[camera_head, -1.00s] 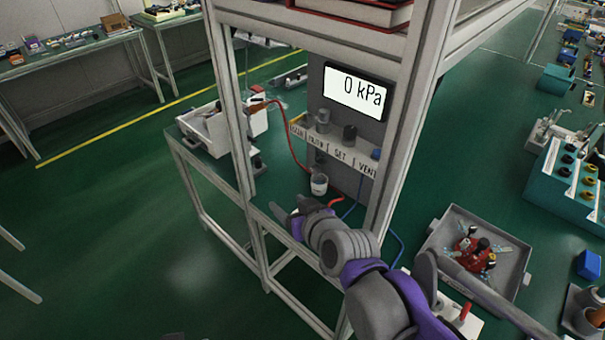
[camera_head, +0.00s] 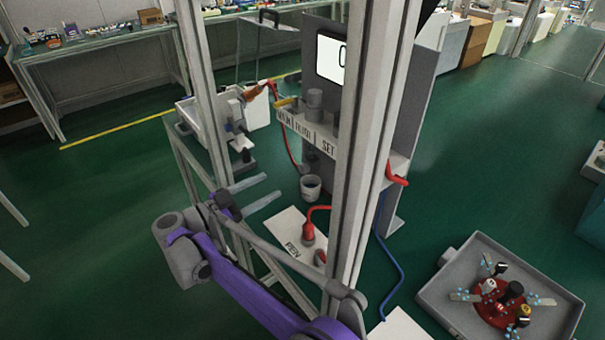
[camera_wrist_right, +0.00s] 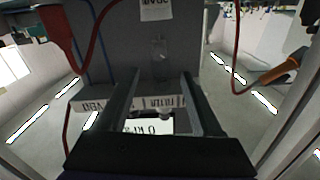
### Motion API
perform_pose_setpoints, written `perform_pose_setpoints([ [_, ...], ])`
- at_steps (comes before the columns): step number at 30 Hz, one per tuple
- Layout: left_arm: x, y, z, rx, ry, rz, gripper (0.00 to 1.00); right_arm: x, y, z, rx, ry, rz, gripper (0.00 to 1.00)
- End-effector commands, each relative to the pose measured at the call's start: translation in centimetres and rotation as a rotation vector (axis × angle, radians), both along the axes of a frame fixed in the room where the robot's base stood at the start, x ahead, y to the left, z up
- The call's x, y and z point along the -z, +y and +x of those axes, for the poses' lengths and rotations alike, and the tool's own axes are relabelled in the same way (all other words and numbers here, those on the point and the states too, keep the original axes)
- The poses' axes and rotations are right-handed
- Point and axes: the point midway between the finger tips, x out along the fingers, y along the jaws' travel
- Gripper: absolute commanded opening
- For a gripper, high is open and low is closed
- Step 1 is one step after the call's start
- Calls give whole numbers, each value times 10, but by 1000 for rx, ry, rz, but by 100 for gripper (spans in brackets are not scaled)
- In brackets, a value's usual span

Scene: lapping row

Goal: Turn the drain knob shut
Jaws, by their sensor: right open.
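My right gripper (camera_head: 272,190) is open and empty in the head view, in front of and below the labelled shelf (camera_head: 308,137). A white tag (camera_wrist_right: 157,10), whose inverted word looks like DRAIN, shows beyond the bowl. The drain knob cannot be made out for certain; it may be at the bowl's narrow end. No contact with the fingers shows. My left gripper is not in view.
Frame posts (camera_head: 372,130) partly hide the shelf and display (camera_head: 331,60). A red handle (camera_head: 397,180) juts right. A grey tray (camera_head: 450,300) holds several small parts.

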Motion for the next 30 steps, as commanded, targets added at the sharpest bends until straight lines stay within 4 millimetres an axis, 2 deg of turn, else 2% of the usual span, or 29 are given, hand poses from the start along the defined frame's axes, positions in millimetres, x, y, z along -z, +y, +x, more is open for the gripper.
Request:
perform_pose_setpoints([
  [15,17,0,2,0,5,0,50,0,-72,51,5,-1,-1,66],
  [21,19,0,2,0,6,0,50,-1,-84,60,4,-2,0,66],
  [30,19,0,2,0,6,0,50,-1,-86,61,2,-2,-1,66],
])
